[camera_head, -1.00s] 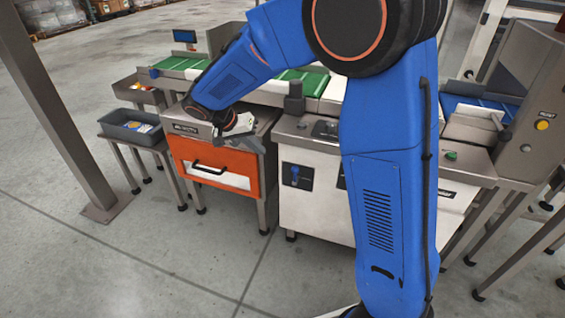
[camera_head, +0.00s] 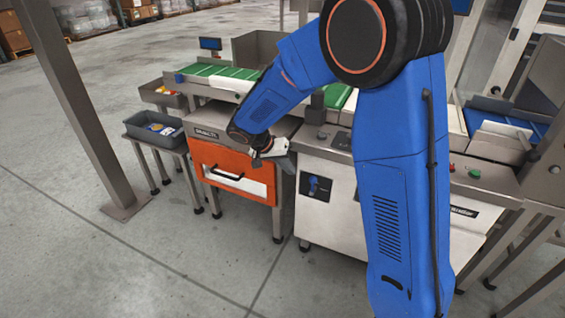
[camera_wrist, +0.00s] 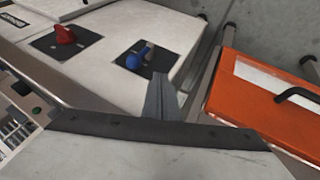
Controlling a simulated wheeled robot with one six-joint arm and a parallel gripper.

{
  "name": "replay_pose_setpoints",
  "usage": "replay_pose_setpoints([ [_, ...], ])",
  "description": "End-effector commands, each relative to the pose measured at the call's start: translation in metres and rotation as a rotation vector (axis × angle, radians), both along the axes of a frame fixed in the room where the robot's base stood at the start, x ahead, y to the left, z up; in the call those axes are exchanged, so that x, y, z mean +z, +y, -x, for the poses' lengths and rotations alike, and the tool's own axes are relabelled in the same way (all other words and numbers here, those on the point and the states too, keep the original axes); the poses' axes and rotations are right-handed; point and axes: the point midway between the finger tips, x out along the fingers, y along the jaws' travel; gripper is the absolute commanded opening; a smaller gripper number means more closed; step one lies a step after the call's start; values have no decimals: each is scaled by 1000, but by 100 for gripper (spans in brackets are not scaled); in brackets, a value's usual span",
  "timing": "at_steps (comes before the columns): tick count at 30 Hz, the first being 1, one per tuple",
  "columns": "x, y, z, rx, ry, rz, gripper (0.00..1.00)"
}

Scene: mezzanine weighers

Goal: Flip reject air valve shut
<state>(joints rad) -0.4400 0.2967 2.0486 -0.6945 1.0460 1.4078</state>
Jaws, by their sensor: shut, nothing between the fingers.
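A blue valve handle (camera_head: 314,184) sits on a black plate on the front of the white cabinet (camera_head: 325,215). The blue handle also shows in the wrist view (camera_wrist: 134,60), beside a red handle (camera_wrist: 64,34) on a second black plate. I cannot read a label saying which one is the reject air valve. My gripper (camera_head: 280,148) is above and left of the blue handle, near the gap between the white cabinet and the orange-fronted unit. In the wrist view my gripper's fingers (camera_wrist: 162,97) are together and empty, apart from the blue handle.
The orange drawer (camera_head: 213,161) with a black pull is left of the white cabinet. A grey bin (camera_head: 140,128) on a stand is further left, beside a steel post (camera_head: 85,110). Green conveyor belts (camera_head: 215,70) run behind. The floor in front is clear.

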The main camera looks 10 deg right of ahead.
Motion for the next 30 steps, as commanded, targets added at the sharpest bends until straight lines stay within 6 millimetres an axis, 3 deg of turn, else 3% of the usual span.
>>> replay_pose_setpoints([
  [3, -18, -12, -2, -2, 3, 1, 0],
  [12, -21, -41, 12, -1, 0, -1, 0],
  [30, -21, -46, 12, -1, -8, -11, 0],
])
